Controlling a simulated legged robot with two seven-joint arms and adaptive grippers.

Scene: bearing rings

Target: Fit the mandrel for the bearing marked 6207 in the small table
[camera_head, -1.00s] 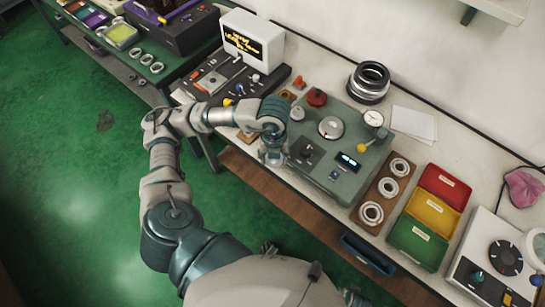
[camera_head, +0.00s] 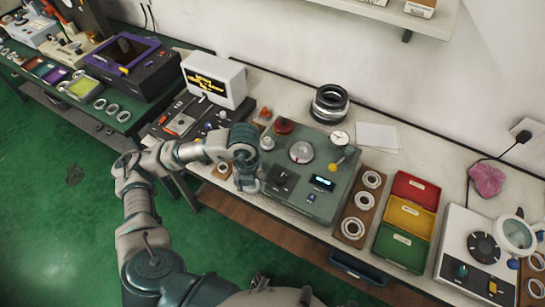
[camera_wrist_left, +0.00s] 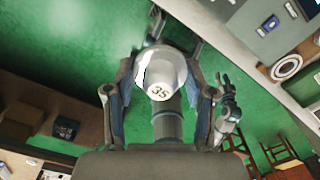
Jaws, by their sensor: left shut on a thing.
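My left gripper (camera_head: 247,183) is at the front left edge of the grey-green tester (camera_head: 290,203). In the left wrist view the left gripper (camera_wrist_left: 162,105) is shut around a mandrel (camera_wrist_left: 160,78) with a pale round end marked 35 and a grey shaft. In the head view the mandrel is hidden by the gripper. The tester carries a small round table (camera_head: 301,152), with nothing standing on it that I can make out. My right gripper (camera_wrist_left: 226,88) shows small in the left wrist view; its jaw state is unclear.
A wooden holder (camera_head: 337,233) with several bearing rings stands right of the tester. Red, yellow and green bins (camera_head: 408,219) follow. Black rings (camera_head: 330,103) are stacked behind. A lit display (camera_head: 213,80) stands at the back left. A dial gauge (camera_head: 339,138) is on the tester.

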